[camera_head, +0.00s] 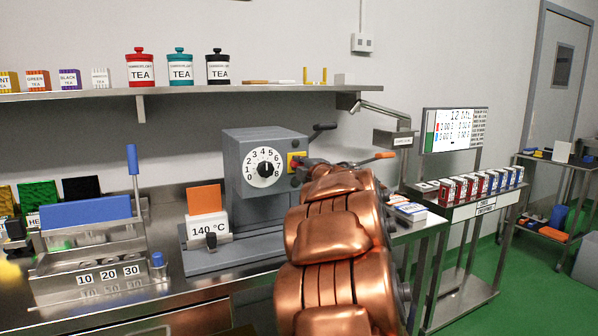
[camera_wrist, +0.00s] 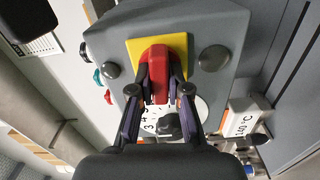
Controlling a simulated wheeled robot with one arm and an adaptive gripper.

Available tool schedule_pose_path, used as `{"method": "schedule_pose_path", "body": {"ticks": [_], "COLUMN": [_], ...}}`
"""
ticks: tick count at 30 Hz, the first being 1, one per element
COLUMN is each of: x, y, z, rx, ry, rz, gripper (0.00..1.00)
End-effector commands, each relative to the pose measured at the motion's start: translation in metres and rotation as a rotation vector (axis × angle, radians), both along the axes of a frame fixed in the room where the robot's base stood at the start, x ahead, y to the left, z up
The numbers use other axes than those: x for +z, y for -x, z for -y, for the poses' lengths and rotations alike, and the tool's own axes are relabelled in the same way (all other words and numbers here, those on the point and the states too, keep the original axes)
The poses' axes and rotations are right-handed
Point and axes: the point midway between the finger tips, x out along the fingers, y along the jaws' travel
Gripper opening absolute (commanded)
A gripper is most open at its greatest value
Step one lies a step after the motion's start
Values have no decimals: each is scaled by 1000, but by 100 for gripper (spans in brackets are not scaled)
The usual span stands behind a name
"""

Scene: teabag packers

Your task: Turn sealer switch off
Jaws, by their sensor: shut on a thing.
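The sealer (camera_head: 262,165) is a grey box on the steel bench with a white numbered dial (camera_head: 265,168) on its front. A red switch handle (camera_wrist: 157,58) sits on a yellow plate (camera_wrist: 180,43) in the wrist view. The yellow plate also shows in the head view (camera_head: 293,163), right of the dial. My gripper (camera_wrist: 162,88) is at the switch, with one finger on each side of the red handle, shut on it. In the head view my copper arm hides the area right of the switch, and the gripper is mostly hidden.
A "140 °C" label block (camera_head: 207,228) stands at the sealer's base. A black-knobbed lever (camera_head: 322,128) juts out above the switch. A rack with a blue block (camera_head: 86,211) stands left. A shelf with tea tins (camera_head: 180,70) runs above. A cart with boxes (camera_head: 470,190) is right.

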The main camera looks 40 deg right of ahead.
Motion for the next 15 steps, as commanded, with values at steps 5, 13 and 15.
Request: {"method": "schedule_pose_path", "body": {"ticks": [5, 13, 15], "x": [-2, -1, -1], "y": [-1, -1, -1], "z": [-1, -1, -1], "rx": [2, 3, 3], "ry": [65, 100, 100], "rz": [-24, -36, -37], "gripper": [0, 0, 0]}}
